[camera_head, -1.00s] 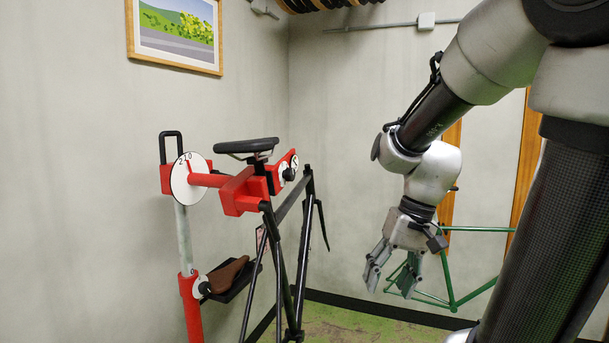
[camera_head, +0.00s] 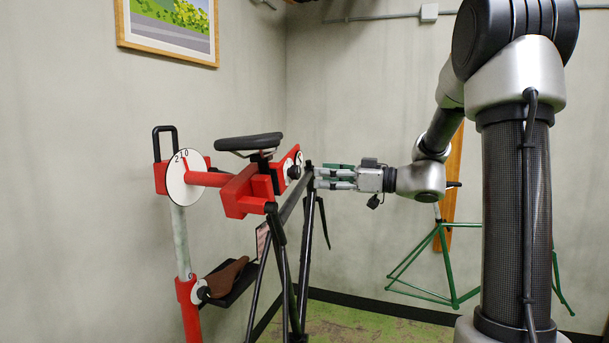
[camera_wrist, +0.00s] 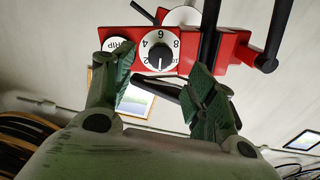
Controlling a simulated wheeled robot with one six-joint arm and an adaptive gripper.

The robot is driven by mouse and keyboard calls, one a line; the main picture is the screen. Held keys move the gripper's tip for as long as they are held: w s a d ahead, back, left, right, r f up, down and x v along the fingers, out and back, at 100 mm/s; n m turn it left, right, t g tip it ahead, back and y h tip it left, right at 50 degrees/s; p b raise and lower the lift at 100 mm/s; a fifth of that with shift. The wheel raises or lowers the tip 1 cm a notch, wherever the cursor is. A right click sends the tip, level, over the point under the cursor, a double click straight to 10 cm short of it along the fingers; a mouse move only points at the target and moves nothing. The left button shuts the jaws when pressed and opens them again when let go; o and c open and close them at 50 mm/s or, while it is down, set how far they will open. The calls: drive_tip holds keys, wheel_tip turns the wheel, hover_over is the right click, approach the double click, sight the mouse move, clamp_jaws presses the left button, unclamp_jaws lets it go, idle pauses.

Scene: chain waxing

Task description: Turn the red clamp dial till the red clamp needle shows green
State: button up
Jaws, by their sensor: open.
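The red clamp (camera_head: 238,192) holds the black bike frame (camera_head: 290,210) below the saddle. In the wrist view the clamp (camera_wrist: 235,52) carries a white dial with numbers and a black knob (camera_wrist: 158,55). My gripper (camera_head: 317,179) is level, pointing left at the clamp's dial face. It is open, its green-padded fingers (camera_wrist: 161,72) spread either side of the dial in the wrist view; contact is not visible.
The black frame tubes stand close to my fingers. A brown saddle (camera_head: 226,276) sits on a black tray low on the red stand. A green frame (camera_head: 440,265) stands behind at right. Open floor (camera_head: 350,325) shows in the middle.

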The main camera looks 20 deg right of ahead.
sight(299, 173)
drive_tip(key=x, duration=0.6)
drive_tip(key=shift+w+a, duration=0.15)
drive_tip(key=shift+a, duration=0.1)
drive_tip(key=shift+c, duration=0.4)
drive_tip(key=c, duration=1)
